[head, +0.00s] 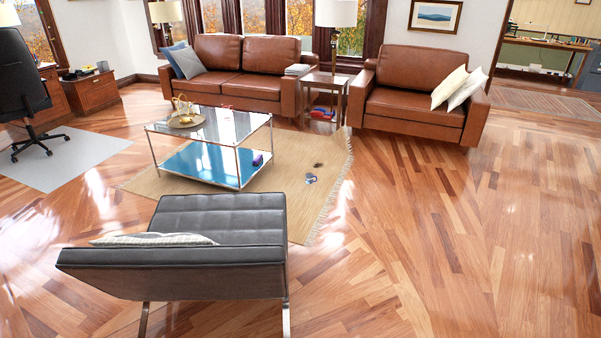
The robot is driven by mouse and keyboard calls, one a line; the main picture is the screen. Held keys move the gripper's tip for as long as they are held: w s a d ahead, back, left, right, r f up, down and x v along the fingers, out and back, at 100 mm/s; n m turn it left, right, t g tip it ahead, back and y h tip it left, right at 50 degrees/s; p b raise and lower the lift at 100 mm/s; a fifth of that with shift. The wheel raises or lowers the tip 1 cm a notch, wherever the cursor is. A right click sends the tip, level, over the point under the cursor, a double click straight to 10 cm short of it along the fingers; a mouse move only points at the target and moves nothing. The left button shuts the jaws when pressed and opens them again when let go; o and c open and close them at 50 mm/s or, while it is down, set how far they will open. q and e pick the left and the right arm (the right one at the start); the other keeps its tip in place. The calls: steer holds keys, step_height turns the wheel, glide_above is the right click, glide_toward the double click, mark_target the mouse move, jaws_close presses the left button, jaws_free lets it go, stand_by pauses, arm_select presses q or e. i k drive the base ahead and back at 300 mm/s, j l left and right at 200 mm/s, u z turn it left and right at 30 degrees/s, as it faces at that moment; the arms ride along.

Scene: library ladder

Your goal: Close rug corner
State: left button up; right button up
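A beige rug (285,178) with a fringed right edge lies on the wooden floor under the glass coffee table. Its fringe (335,197) runs from beside the side table down to the black chair. The near right corner is close to the black chair, which hides part of the rug's near edge. Whether any corner is folded is too small to tell. A few small items (311,178) lie on the rug near its right side. Neither of my grippers is in view.
A glass coffee table (215,140) and black leather chair (190,235) stand at the left and front. A brown sofa (235,70) and armchair (415,90) stand behind. A desk chair (25,90) is far left. The floor (480,240) at right is clear.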

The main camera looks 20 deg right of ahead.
mark_target(339, 136)
steer(key=i+l+z, duration=0.4)
steer(key=l, duration=0.2)
steer(key=i+l+z, duration=0.4)
steer(key=i+l, duration=0.15)
steer(key=i+l+z, duration=0.4)
steer(key=i, duration=2.05)
steer(key=i+j+u, duration=0.15)
steer(key=i+u, duration=0.3)
steer(key=i, duration=0.55)
steer(key=i+l+u, duration=0.2)
steer(key=i+u, duration=0.3)
steer(key=i, duration=0.55)
